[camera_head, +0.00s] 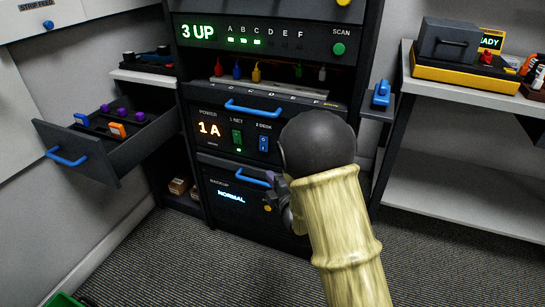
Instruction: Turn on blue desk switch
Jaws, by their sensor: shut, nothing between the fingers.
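The blue desk switch (263,143) sits on the power panel (222,152) of the dark rack, under the label "2 DESK". No lit lamp shows below it. The green switch (237,140) labelled "1 NET" is to its left, with a green light below. An orange display (209,129) reads "1A". My gripper (281,183) is below and right of the blue switch, apart from it in the picture, near the right end of the lower blue handle. It is shut and empty. My forearm hides the panel's right part. Contact with the handle cannot be told.
The lower blue handle (244,176) and upper blue handle (253,108) stick out from the rack. An open drawer (85,162) juts out at left. A shelf (459,87) stands at right. Carpet (170,262) in front is mostly clear.

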